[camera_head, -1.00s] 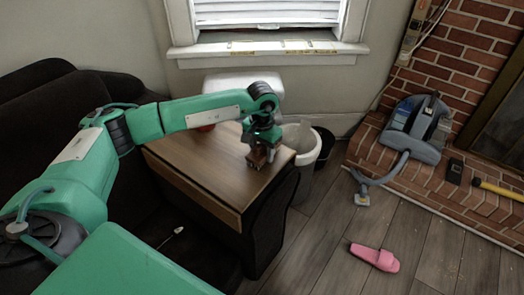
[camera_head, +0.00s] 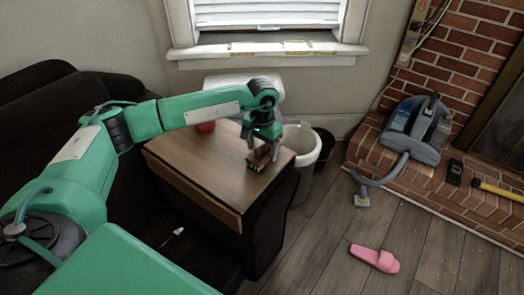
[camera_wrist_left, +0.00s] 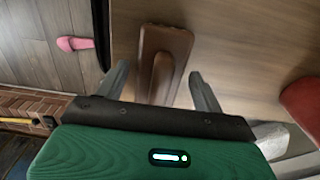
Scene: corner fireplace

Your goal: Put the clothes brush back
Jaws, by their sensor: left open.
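The clothes brush (camera_head: 259,158) looks like a brown wooden piece on the wooden table (camera_head: 205,172), near the table's right corner. In the left wrist view it appears as a long brown shape (camera_wrist_left: 164,62), with a narrower strip along its middle; whether that strip is a separate part I cannot tell. My left gripper (camera_head: 262,142) is just above it. Its fingers (camera_wrist_left: 161,84) are spread on either side of the brown shape, with visible gaps, and it is open and empty. My right gripper is in neither view.
A red round object (camera_head: 206,127) sits at the table's back. A white bin (camera_head: 304,148) and a dark bin stand beyond the right corner. A pink slipper (camera_head: 375,258) lies on the floor. A vacuum cleaner (camera_head: 418,128) is on the brick hearth. A dark sofa is left.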

